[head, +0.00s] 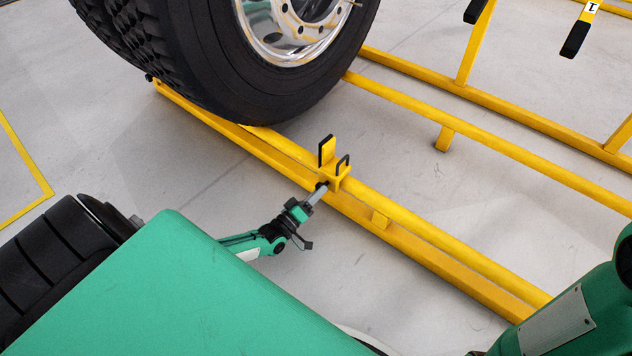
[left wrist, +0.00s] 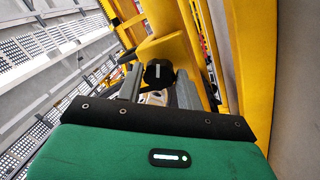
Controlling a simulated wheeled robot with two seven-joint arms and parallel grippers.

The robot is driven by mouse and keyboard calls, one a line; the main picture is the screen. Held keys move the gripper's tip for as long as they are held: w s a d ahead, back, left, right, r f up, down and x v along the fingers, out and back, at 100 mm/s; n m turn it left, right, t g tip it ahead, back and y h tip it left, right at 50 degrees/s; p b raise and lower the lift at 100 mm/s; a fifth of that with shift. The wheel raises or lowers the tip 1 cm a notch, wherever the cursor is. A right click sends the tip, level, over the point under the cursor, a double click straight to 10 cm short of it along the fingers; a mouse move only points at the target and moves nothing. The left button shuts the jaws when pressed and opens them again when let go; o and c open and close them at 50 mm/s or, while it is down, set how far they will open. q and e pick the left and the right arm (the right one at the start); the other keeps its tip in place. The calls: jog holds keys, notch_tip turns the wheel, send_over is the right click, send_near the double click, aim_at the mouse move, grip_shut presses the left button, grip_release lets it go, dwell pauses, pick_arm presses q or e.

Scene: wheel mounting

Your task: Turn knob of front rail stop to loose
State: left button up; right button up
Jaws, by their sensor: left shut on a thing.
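The front rail stop (head: 337,181) is a small yellow bracket with upright plates edged in black, sitting on the yellow rail in the middle of the head view. Its knob (head: 322,186) is a small dark piece on the near side. In the left wrist view the black knob (left wrist: 159,73) with a white line lies between the two grey fingers. My left gripper (head: 318,192) reaches the stop from the lower left and is shut on the knob; it also shows in the left wrist view (left wrist: 158,88). My right gripper is out of view.
A large black tyre (head: 262,85) on a silver rim stands on the rails (head: 430,255) behind the stop, up and left. More yellow frame bars (head: 520,110) lie at the right. The grey floor (head: 390,125) around is clear.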

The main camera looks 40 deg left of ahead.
pick_arm(q)
jog(key=shift+d+r+n+g+y+b, duration=0.1)
jog(key=shift+n+g+y, duration=0.55)
jog(key=shift+n, duration=3.7)
jog(key=shift+d+r+n+y+b, duration=0.15)
jog(key=shift+n+y, duration=1)
jog(key=shift+n, duration=3.25)
jog(key=shift+r+n+g+y+b, duration=0.1)
jog(key=shift+n+g+y, duration=0.55)
jog(key=shift+n, duration=3.7)
jog(key=shift+t+y, duration=0.25)
jog(key=shift+t, duration=0.05)
jog(key=o, duration=1)
jog(key=shift+s, duration=0.1)
